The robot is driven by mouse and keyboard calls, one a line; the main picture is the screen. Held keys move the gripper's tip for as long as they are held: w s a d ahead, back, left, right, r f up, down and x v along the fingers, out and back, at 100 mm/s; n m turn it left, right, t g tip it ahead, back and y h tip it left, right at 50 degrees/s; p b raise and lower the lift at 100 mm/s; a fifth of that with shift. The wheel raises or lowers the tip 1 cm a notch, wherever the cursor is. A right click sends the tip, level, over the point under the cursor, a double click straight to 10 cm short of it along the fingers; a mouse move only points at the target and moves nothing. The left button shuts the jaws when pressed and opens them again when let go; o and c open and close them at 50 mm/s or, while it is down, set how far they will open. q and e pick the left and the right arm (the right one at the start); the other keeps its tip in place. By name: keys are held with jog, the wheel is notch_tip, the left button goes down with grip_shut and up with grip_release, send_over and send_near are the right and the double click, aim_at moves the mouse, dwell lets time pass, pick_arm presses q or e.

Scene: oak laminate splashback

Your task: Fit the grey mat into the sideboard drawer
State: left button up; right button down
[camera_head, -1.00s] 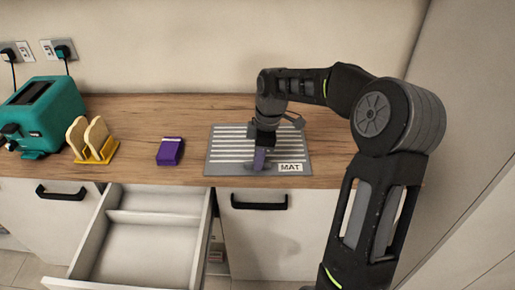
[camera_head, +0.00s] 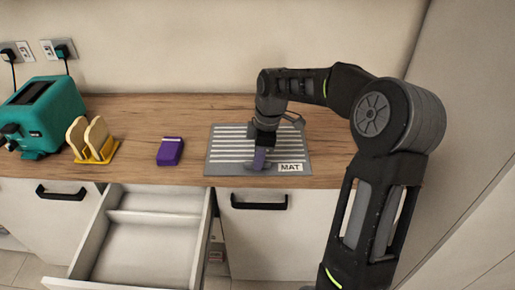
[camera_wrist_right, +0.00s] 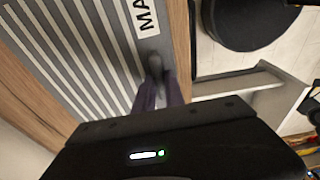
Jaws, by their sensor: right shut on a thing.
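The grey mat (camera_head: 225,155) with white stripes and a "MAT" label lies flat on the wooden counter, near its front edge. My right gripper (camera_head: 259,160) is over the mat's front part, pointing down, and is shut on the mat's raised grey grip. In the right wrist view the purple-grey fingertips (camera_wrist_right: 158,88) close around that grip beside the label, with the striped mat (camera_wrist_right: 75,50) to the left. The sideboard drawer (camera_head: 140,250) is pulled open below the counter, left of the mat. It is white, has a divider near the back, and looks empty. My left gripper is not seen.
A purple box (camera_head: 170,151) lies on the counter left of the mat. A yellow rack with toast (camera_head: 95,140) and a teal toaster (camera_head: 42,118) stand farther left. A shut cupboard with a black handle (camera_head: 259,202) is right of the drawer. A wall bounds the right side.

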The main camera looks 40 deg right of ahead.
dwell(0.4)
notch_tip(320, 180, up, 10)
dwell(0.5)
dwell(0.6)
